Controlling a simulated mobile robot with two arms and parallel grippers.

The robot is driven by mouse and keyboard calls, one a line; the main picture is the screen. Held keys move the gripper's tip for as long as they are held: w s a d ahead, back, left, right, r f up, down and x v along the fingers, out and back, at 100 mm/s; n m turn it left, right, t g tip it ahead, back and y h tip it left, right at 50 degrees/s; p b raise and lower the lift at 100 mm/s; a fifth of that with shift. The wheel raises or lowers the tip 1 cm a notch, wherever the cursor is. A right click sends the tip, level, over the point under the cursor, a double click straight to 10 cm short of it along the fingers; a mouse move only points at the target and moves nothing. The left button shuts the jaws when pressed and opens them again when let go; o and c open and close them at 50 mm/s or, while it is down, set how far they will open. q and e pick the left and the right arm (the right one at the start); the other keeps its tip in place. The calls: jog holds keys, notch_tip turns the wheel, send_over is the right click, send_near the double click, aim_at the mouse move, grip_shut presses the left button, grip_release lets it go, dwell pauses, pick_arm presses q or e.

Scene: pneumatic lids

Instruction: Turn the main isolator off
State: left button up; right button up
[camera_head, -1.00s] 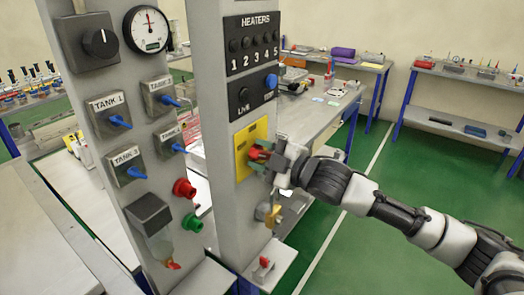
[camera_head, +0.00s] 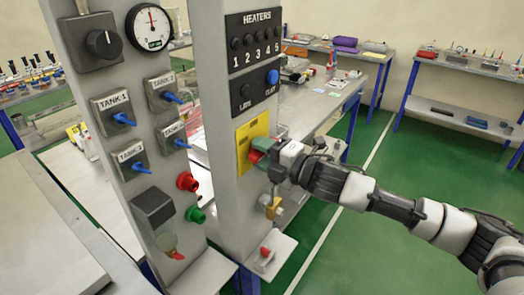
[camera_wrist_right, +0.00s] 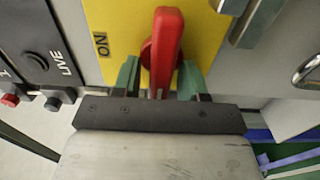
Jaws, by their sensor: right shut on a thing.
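The main isolator is a red rotary handle (camera_wrist_right: 165,45) on a yellow plate (camera_head: 243,157) on the right-hand grey column. In the wrist view the handle lies along the picture's vertical, and the word ON is on the plate (camera_wrist_right: 115,75) to its left. My right gripper (camera_head: 262,152) is at the plate in the head view, where its green fingers hide most of the handle. In the wrist view the right gripper (camera_wrist_right: 160,82) has one green finger on each side of the handle's lower end and is shut on it. My left gripper is not in view.
The column carries the HEATERS panel (camera_head: 254,45) above the plate and a brass-coloured fitting (camera_head: 272,206) below it. The left column holds tank switches (camera_head: 118,112) and a red button (camera_head: 187,181). Benches (camera_head: 345,85) stand behind; green floor (camera_head: 390,150) is open at right.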

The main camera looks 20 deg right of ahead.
jog(key=shift+f, duration=0.1)
dwell(0.3)
jog(key=o, duration=0.5)
jog(key=shift+b+v, duration=2.4)
jog(key=shift+v, duration=3.05)
